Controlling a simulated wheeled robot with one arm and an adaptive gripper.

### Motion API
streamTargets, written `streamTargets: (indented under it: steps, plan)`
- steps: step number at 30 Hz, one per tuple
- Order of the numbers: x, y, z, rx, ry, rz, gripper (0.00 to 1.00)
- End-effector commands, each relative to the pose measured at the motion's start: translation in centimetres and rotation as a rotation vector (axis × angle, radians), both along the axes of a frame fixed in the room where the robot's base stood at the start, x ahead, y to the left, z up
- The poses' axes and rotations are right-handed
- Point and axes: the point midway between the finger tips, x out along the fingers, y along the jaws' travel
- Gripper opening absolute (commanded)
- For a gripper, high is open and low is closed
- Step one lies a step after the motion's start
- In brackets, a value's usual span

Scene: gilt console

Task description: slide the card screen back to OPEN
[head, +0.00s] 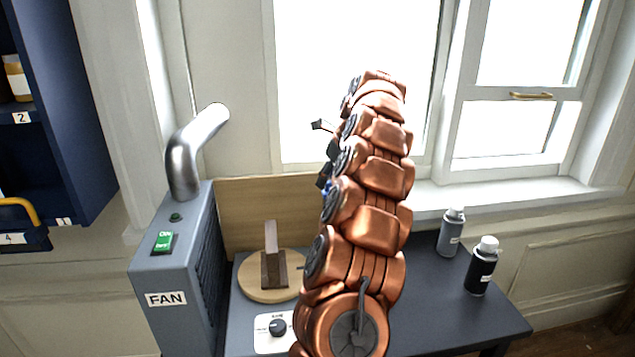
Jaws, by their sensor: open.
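A plain tan upright panel (250,203) stands at the back of the dark table, behind the round wooden base. It may be the card screen, but I cannot tell for sure. My arm hides its right part, and no OPEN mark can be read. My gripper (322,126) shows only as a small dark piece sticking out to the left of my copper arm, above the panel's height and in front of the window. It is open, with nothing seen in it. The rest of it is hidden behind my arm.
A grey FAN unit (165,274) with a bent metal pipe stands at left. A dark brown block (272,262) stands on the round wooden base (258,293), near a knob plate (262,345). Grey (451,236) and black (481,272) bottles stand right on the table (440,310).

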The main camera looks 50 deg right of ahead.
Motion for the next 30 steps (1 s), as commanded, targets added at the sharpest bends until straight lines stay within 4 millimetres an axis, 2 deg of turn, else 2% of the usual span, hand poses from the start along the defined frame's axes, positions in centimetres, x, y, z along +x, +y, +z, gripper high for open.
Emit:
streamTargets:
  steps: [8,30]
  plan:
    - [-0.2,-0.1,0.5,-0.002,-0.001,-0.001,0.53]
    - [-2.6,-0.5,6.4,-0.001,0.000,-0.004,0.53]
